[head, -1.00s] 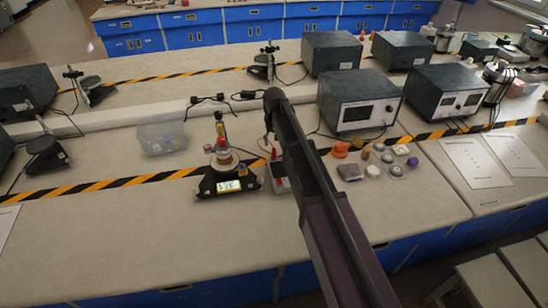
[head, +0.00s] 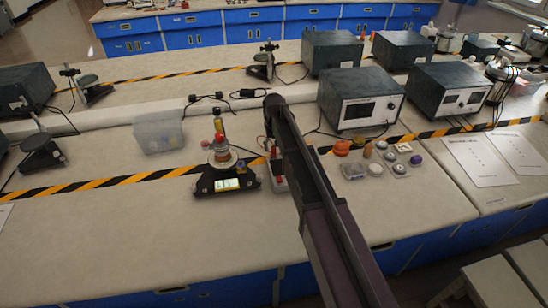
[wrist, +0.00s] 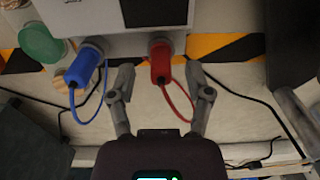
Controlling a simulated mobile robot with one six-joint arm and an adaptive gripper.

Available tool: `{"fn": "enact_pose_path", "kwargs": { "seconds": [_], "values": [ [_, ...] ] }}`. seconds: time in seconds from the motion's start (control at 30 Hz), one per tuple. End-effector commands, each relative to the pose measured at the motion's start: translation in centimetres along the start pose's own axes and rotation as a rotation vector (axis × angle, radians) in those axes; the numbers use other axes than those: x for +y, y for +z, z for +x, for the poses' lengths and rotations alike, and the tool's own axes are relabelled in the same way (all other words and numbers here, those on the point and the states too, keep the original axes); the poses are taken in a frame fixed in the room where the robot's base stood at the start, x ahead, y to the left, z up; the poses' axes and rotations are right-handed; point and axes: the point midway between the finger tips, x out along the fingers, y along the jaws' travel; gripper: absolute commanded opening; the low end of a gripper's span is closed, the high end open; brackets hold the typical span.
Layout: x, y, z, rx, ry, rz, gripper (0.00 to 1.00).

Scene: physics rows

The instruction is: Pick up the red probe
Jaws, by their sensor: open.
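The red probe (wrist: 160,62) shows in the wrist view, plugged into a socket on a pale device (wrist: 130,20) with a dark panel. A thin red lead loops from it. My gripper (wrist: 160,76) is open, one finger on each side of the red probe. The fingers look apart from it, but the depth is hard to judge. A blue probe (wrist: 82,68) with a blue lead is to the left, outside the left finger. In the head view my arm hides most of the device (head: 280,182) and my gripper is not clear.
Several small items, including an orange one (head: 342,148), lie to the right. Grey instrument boxes (head: 360,98) stand behind. The front left bench is clear.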

Motion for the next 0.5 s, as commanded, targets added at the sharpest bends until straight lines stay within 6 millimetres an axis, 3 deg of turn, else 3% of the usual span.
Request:
{"fn": "enact_pose_path", "kwargs": {
  "seconds": [0.13, 0.5],
  "values": [
    [-0.04, -0.01, 0.91, 0.000, 0.000, 0.000, 0.65],
    [-0.11, -0.01, 0.94, 0.000, 0.000, -0.001, 0.65]
  ]
}}
